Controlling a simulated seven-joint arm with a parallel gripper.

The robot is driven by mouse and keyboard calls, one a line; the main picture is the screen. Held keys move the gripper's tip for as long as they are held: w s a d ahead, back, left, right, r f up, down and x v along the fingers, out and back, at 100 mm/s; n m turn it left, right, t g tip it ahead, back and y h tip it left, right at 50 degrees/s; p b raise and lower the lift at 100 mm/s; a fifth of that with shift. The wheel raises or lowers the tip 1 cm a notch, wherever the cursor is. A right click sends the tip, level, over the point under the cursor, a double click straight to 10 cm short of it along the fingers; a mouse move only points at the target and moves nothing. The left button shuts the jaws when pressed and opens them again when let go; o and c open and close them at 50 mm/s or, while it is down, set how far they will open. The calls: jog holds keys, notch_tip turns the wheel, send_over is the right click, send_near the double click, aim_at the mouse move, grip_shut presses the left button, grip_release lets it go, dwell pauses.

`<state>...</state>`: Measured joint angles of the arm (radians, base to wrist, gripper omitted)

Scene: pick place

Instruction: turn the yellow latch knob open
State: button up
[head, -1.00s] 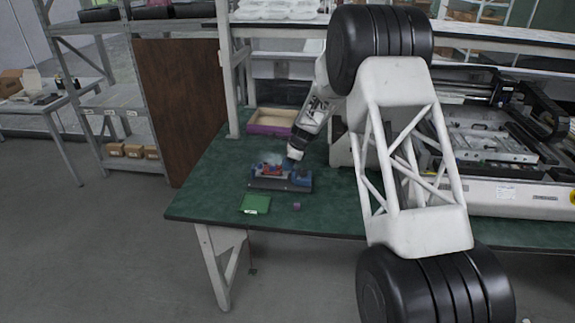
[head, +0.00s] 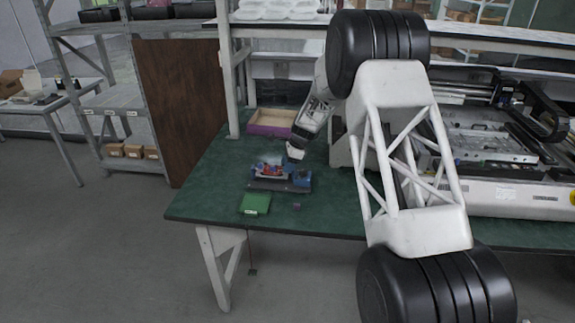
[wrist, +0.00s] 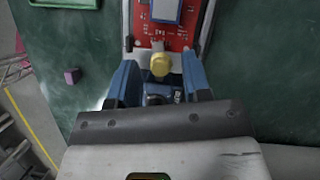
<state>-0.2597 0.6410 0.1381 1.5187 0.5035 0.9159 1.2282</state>
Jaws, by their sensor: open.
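The yellow latch knob (wrist: 160,64) shows at the near end of a red circuit board (wrist: 161,32) in the wrist view. The board sits in a dark fixture (head: 268,186) on the green table. My gripper (wrist: 160,66) is open, with one blue finger on each side of the knob. I see gaps between the fingers and the knob, so it is not gripped. In the head view my gripper (head: 297,168) is at the right end of the fixture. The knob is too small to make out there.
A green flat piece (head: 255,204) and a small purple block (head: 296,207) lie in front of the fixture. A purple-sided wooden tray (head: 271,123) stands behind it. A large machine (head: 500,160) fills the table's right side. Bare table lies left of the fixture.

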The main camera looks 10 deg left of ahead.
jog(key=shift+r, duration=0.1)
jog(key=shift+v, duration=3.8)
jog(key=shift+c, duration=1.4)
jog(key=shift+s+a+r+m+t+h, duration=0.1)
jog(key=shift+s+a+m+t+h, duration=0.1)
jog(key=shift+a+m+h, duration=0.5)
jog(key=shift+s+a+r+m+t+h, duration=0.15)
jog(key=shift+a+m+h, duration=0.3)
jog(key=shift+m+h, duration=0.45)
jog(key=shift+s+a+f+m+t+h, duration=0.2)
jog(key=shift+a+m+h, duration=0.4)
jog(key=shift+m, duration=0.4)
jog(key=shift+r, duration=0.15)
